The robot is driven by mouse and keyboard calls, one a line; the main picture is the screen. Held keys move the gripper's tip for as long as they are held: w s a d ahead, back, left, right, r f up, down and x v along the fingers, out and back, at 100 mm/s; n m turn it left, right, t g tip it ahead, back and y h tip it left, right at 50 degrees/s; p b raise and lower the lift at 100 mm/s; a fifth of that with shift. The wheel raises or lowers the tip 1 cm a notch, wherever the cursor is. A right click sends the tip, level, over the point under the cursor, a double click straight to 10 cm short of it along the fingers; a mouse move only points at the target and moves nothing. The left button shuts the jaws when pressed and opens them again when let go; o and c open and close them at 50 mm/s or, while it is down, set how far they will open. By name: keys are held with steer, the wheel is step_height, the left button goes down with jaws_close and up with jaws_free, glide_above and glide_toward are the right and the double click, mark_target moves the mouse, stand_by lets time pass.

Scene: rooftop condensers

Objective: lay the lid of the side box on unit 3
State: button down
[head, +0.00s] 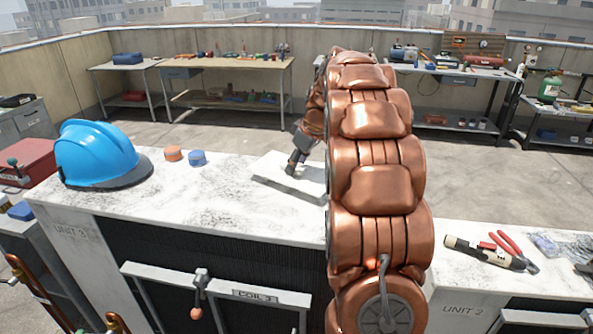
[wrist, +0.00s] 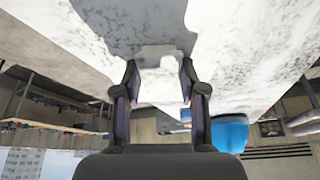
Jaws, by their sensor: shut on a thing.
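The lid is a flat pale panel (head: 270,174) at the back of the white top of unit 3 (head: 225,205) in the head view. My arm hides its right part. My gripper (head: 292,168) points down at the lid and is shut on it. I cannot tell whether the lid rests on the top or hangs just above it. In the wrist view my gripper's fingers (wrist: 158,95) stand on either side of a pale part of the lid (wrist: 158,62). What they grip is unclear there.
A blue hard hat (head: 95,155), an orange cap (head: 173,153) and a blue cap (head: 197,158) stand on unit 3, left of the lid. Pliers (head: 508,246) and a dark cylinder (head: 482,252) lie on unit 2. Workbenches (head: 225,65) line the back wall.

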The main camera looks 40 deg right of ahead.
mark_target(299, 166)
step_height(299, 166, down, 2)
steer(key=shift+f+p, duration=0.15)
steer(key=shift+p, duration=0.3)
steer(key=shift+f, duration=0.2)
steer(key=shift+f+b, duration=0.25)
steer(key=shift+b, duration=0.05)
steer(key=c, duration=0.7)
jaws_free()
steer(key=shift+o, duration=0.2)
steer(key=shift+r, duration=0.15)
steer(key=shift+r+p, duration=0.15)
steer(key=shift+p, duration=0.15)
steer(key=b+v, duration=0.3)
steer(key=v, duration=0.9)
steer(key=shift+a, duration=0.1)
